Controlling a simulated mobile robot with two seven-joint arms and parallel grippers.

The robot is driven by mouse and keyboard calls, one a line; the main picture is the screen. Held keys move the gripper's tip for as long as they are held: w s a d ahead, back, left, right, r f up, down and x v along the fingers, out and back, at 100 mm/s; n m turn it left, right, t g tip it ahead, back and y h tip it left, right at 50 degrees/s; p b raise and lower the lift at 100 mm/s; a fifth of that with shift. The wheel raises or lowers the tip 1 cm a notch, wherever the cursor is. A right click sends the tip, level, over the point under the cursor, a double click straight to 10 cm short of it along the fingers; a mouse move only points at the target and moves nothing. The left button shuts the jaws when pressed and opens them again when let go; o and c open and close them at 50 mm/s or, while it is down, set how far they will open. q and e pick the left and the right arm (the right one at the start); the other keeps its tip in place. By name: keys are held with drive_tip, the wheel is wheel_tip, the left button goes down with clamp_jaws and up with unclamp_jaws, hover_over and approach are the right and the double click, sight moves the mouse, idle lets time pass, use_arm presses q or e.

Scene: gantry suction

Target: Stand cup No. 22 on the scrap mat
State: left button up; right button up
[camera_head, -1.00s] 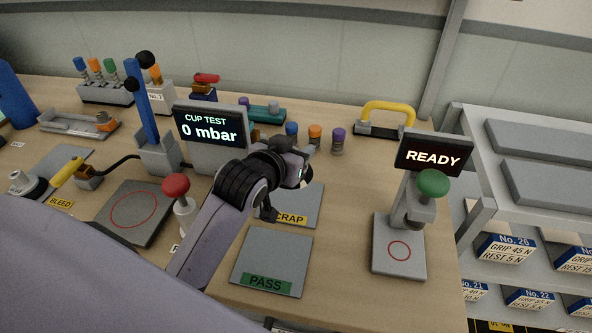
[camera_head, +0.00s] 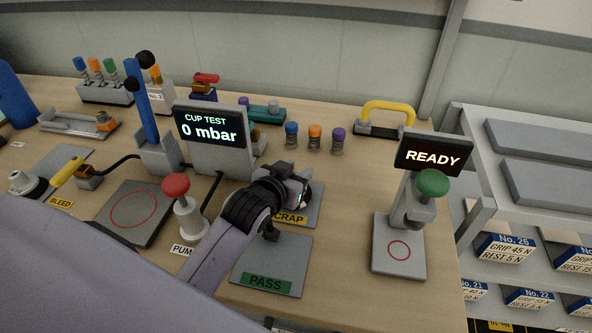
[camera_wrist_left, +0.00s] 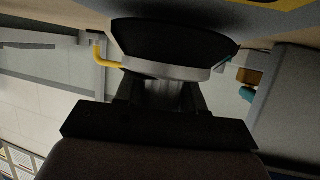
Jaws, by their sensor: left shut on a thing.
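My left gripper (camera_head: 302,200) is over the scrap mat (camera_head: 316,208), a grey mat with a yellow SCRAP label, and hides much of it. In the left wrist view, the gripper (camera_wrist_left: 160,100) is shut on a cup (camera_wrist_left: 175,42) with a wide dark rubber lip and a light grey band. No number is readable on it, so I cannot tell whether it is No. 22. A corner of the yellow label shows at the top of the wrist view. I cannot tell whether the cup touches the mat. My right gripper is not in view.
The grey PASS mat (camera_head: 285,250) lies just in front. The CUP TEST display (camera_head: 212,137) and red-knobbed pump (camera_head: 184,210) stand left. The READY station (camera_head: 400,255) stands right. Several small coloured fittings (camera_head: 314,138) stand behind. Bench between mat and READY station is clear.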

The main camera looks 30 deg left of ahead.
use_arm(q)
drive_tip(key=shift+s+f, duration=0.15)
drive_tip(key=shift+f, duration=0.2)
drive_tip(key=o, duration=1.1)
drive_tip(key=shift+f, duration=0.2)
drive_tip(key=shift+d, duration=0.1)
drive_tip(key=shift+r, duration=0.25)
drive_tip(key=v, duration=0.6)
drive_tip(key=r+v, duration=0.1)
drive_tip(key=v, duration=0.5)
drive_tip(key=shift+r, duration=0.1)
